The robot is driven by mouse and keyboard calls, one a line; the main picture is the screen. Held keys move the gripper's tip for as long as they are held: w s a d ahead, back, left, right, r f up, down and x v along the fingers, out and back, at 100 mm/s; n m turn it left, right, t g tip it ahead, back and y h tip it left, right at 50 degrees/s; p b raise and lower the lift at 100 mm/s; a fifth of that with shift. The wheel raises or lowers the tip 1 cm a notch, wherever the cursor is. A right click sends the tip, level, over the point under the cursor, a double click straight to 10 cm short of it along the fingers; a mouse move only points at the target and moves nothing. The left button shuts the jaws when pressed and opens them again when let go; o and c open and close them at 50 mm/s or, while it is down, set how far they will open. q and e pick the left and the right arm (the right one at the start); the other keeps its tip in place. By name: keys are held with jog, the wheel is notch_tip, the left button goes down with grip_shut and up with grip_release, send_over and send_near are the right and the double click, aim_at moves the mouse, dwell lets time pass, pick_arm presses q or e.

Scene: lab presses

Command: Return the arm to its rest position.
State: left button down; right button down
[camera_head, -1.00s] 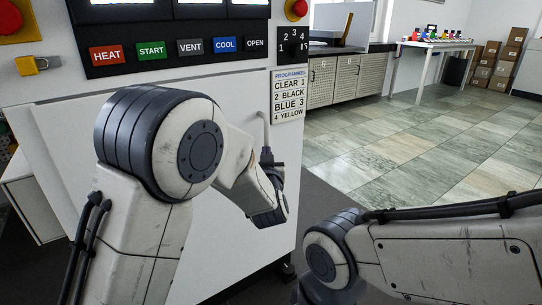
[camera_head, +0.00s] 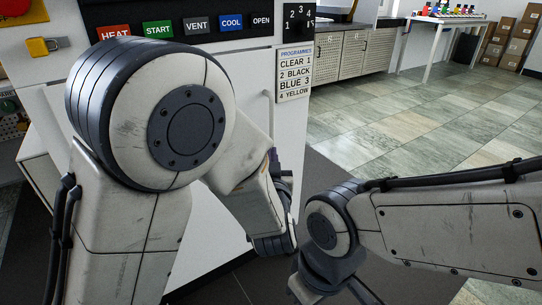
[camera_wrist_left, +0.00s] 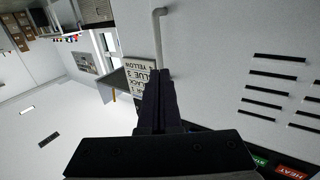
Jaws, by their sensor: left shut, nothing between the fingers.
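My left arm (camera_head: 120,220) rises in the head view with its large elbow joint close to the camera, bent down toward the white press front. My left gripper shows in the head view as a small dark part (camera_head: 274,160) beyond the forearm, in front of the press. In the left wrist view its two dark fingers (camera_wrist_left: 160,102) are together, with nothing between them.
The press panel has a row of buttons (camera_head: 197,26), a numbered dial (camera_head: 299,18) and a programmes label (camera_head: 295,73). A grey handle (camera_head: 269,112) stands beside the label. Open tiled floor (camera_head: 410,120) lies to the right. Boxes (camera_head: 515,40) and a white table (camera_head: 440,22) are far back.

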pick_arm(q)
jog(key=s+a+f+g+h, duration=0.2)
jog(key=s+a+f+g, duration=0.2)
jog(key=a+f+g, duration=0.4)
jog(key=s+a+f+g+y, duration=0.1)
jog(key=s+a+f+g, duration=0.25)
jog(key=s, duration=0.35)
jog(key=s+a+f+g, duration=0.2)
jog(key=s+a+g, duration=0.25)
jog(key=s, duration=0.25)
jog(key=s+d+r+m+g+h+p, duration=0.1)
jog(key=s+d+r+m+p, duration=0.1)
jog(key=s+d+r+m, duration=0.3)
jog(key=s+d+r+m+g+p, duration=0.1)
jog(key=s+d+r+m, duration=0.25)
jog(key=s+d, duration=0.45)
notch_tip(320, 180, up, 38)
jog(key=p, duration=3.8)
jog(key=shift+r+n, duration=0.25)
jog(key=shift+n, duration=0.1)
jog(key=shift+s+a, duration=0.1)
